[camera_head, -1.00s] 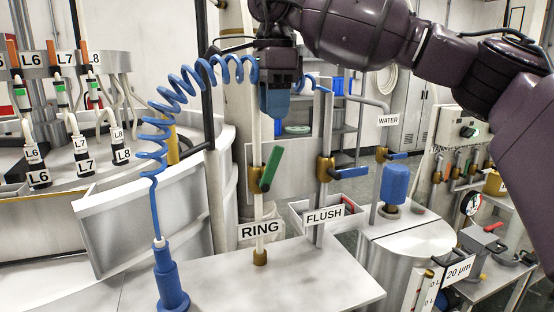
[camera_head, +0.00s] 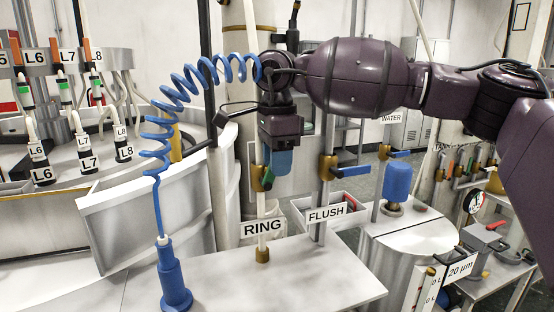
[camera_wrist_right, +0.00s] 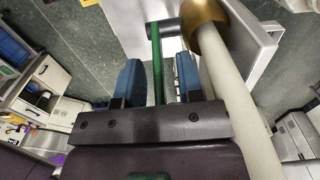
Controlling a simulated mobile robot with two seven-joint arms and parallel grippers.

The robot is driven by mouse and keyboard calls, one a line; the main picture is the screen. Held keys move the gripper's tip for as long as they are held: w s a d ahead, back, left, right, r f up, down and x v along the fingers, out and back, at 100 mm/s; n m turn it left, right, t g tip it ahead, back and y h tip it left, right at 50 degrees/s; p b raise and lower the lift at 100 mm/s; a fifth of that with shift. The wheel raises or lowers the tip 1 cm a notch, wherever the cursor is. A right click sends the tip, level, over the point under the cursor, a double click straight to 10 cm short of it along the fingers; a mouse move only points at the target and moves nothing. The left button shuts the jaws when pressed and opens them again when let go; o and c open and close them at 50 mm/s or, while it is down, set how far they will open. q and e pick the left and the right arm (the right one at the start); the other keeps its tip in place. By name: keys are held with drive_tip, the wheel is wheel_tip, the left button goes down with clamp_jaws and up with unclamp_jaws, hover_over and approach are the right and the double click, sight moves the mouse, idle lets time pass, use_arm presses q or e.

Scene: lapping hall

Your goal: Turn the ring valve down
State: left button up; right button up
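The ring valve has a brass body (camera_head: 257,178) on a pale upright pipe above the RING sign (camera_head: 262,228). Its green handle (camera_head: 268,176) is mostly hidden behind my right gripper (camera_head: 279,162) in the head view. In the right wrist view the green handle (camera_wrist_right: 157,62) runs lengthwise between the two blue fingers of the right gripper (camera_wrist_right: 159,80). The fingers stand apart, with a gap on each side of the handle. The brass body (camera_wrist_right: 205,25) lies just beyond the fingertips. My left gripper does not show.
The flush valve (camera_head: 328,168) with a blue handle stands close to the right, above the FLUSH sign (camera_head: 325,214). A coiled blue hose (camera_head: 158,140) hangs at left above a blue nozzle (camera_head: 172,280). The pale pipe (camera_wrist_right: 240,110) passes close beside the gripper.

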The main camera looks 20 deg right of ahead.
drive_tip(key=c, duration=0.5)
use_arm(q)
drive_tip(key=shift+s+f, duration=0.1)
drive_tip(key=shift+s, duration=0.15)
use_arm(e)
clamp_jaws()
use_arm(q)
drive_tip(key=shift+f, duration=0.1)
use_arm(e)
drive_tip(key=shift+d, duration=0.1)
use_arm(q)
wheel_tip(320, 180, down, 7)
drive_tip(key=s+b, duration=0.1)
drive_tip(key=b, duration=0.4)
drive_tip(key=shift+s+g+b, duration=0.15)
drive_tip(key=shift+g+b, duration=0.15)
use_arm(e)
drive_tip(key=shift+d+f+y, duration=0.4)
drive_tip(key=shift+y, duration=0.95)
drive_tip(key=shift+d+f+y, duration=0.35)
drive_tip(key=shift+d+y, duration=0.1)
drive_tip(key=shift+y, duration=0.85)
drive_tip(key=shift+d+f+y, duration=0.4)
drive_tip(key=shift+y, duration=0.95)
